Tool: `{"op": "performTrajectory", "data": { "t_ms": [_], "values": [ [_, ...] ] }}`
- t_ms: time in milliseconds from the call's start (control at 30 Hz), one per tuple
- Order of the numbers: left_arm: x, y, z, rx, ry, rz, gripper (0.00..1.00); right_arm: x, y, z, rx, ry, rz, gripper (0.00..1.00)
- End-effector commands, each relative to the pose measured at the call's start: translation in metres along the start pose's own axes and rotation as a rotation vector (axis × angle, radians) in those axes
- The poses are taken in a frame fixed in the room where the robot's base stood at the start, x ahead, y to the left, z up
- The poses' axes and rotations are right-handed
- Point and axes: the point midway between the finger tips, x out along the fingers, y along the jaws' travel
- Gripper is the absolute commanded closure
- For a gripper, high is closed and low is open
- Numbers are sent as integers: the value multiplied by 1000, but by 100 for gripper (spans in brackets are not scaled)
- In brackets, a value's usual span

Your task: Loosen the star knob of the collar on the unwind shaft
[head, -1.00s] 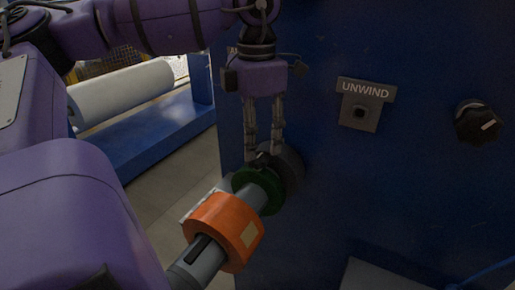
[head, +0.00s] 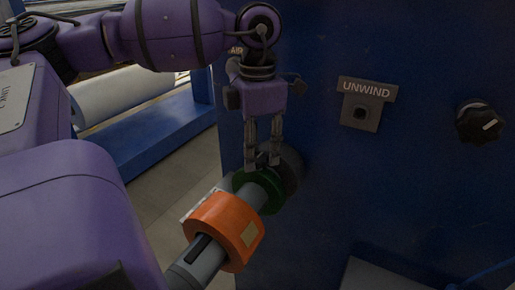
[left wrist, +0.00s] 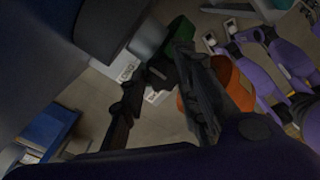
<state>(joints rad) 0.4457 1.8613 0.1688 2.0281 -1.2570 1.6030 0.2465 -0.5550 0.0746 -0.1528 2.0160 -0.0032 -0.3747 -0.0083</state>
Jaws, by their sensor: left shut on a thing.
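The unwind shaft (head: 205,260) is a grey bar running out from the blue machine wall. The green collar (head: 270,204) sits on it close to the dark round flange (head: 291,172). My left gripper (head: 262,162) comes down from above with its fingertips at the top of the collar. It is shut on the small dark star knob (head: 262,158), which the fingertips mostly hide. In the left wrist view, the two dark fingers of the left gripper (left wrist: 168,66) reach toward the green collar (left wrist: 181,33). My right gripper is not in view.
An orange ring (head: 215,222) with a pale label sits on the shaft in front of the collar. The wall carries an UNWIND plate (head: 366,90) and a black dial (head: 479,122). A white roll (head: 120,98) lies behind at left.

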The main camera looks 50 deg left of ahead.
Motion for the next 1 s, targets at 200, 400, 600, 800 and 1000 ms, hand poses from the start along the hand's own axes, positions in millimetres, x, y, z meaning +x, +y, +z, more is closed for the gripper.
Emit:
{"op": "performTrajectory", "data": {
  "t_ms": [200, 400, 600, 800, 1000],
  "values": [
    [-2, 2, 0, -44, -3, 8, 97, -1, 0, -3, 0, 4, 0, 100],
    [-3, 3, -1, -156, -4, 10, 97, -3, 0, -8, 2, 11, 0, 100],
    [-4, 3, -2, -329, -5, 12, 97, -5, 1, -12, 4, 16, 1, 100],
    [-4, 3, -3, -520, -7, 12, 97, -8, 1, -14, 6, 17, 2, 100],
    [-4, 3, -4, -710, -8, 15, 97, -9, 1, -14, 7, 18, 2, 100]
  ]
}}
